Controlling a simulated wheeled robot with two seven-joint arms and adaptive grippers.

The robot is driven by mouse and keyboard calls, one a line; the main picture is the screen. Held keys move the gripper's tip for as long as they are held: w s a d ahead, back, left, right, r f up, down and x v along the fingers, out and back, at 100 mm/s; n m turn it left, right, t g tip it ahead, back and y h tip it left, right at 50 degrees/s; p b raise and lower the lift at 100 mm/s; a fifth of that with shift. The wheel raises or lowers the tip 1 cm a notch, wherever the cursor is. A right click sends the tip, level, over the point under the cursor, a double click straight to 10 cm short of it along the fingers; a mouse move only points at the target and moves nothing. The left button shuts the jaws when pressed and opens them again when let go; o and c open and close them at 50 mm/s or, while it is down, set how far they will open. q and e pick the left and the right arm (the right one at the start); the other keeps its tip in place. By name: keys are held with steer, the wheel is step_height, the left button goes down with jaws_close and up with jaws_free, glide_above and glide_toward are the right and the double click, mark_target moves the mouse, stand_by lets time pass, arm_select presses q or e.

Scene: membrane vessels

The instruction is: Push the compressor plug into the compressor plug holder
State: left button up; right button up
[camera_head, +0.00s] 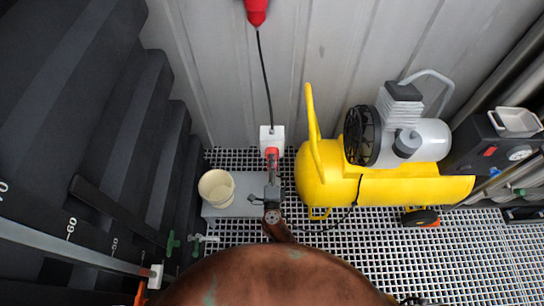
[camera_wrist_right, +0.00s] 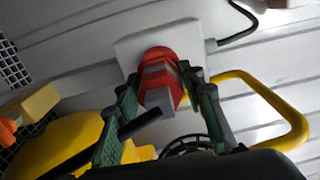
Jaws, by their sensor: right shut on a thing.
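The red compressor plug (camera_wrist_right: 161,70) with its grey end is between the fingers of my right gripper (camera_wrist_right: 162,80) in the wrist view, and the gripper is shut on it. The plug points at the white plug holder (camera_wrist_right: 128,48) on the wall. The two overlap in the picture; I cannot tell how deep the plug sits. In the head view the red plug (camera_head: 271,153) shows at the lower part of the white holder (camera_head: 271,134), and my right gripper is small there, partly hidden. My left gripper is not in view.
The yellow compressor (camera_head: 390,187) stands right of the holder, its yellow handle (camera_head: 311,120) close by. A cream bucket (camera_head: 216,188) stands on the left. A black cable rises to a red connector (camera_head: 257,10).

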jaws_close()
steer(key=shift+s+p, duration=0.75)
steer(key=shift+s, duration=2.2)
